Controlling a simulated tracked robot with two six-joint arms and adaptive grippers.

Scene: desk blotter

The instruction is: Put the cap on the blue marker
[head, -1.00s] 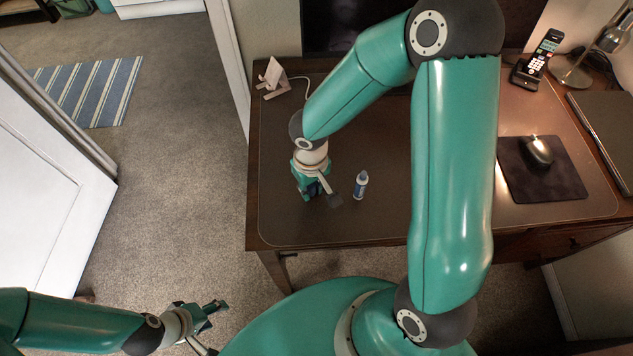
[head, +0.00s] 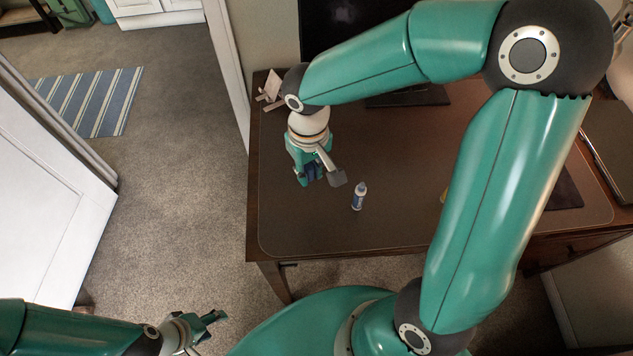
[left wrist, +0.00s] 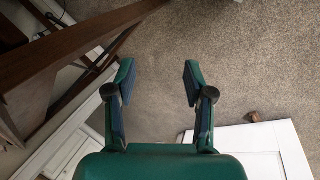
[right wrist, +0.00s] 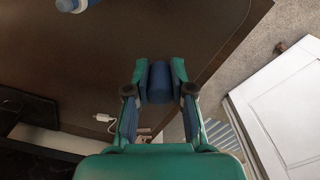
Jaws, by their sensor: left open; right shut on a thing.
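The blue marker (head: 359,196), a white and blue bottle-like body, stands upright on the desk blotter in the head view. Part of it shows at the top left of the right wrist view (right wrist: 75,4). My right gripper (head: 322,180) is to the left of the marker and apart from it, over the blotter. In the right wrist view the right gripper (right wrist: 160,90) is shut on a dark blue cap (right wrist: 160,80) between its fingertips. My left gripper (head: 208,332) is open and empty, off the desk above the carpet; its spread fingers show in the left wrist view (left wrist: 158,82).
The brown blotter (head: 320,225) is clear around the marker. A small pale stand (head: 270,86) is at the desk's back left corner, near my right forearm. A yellow thing (head: 443,196) is mostly hidden by my right arm. A monitor (head: 345,40) stands at the back.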

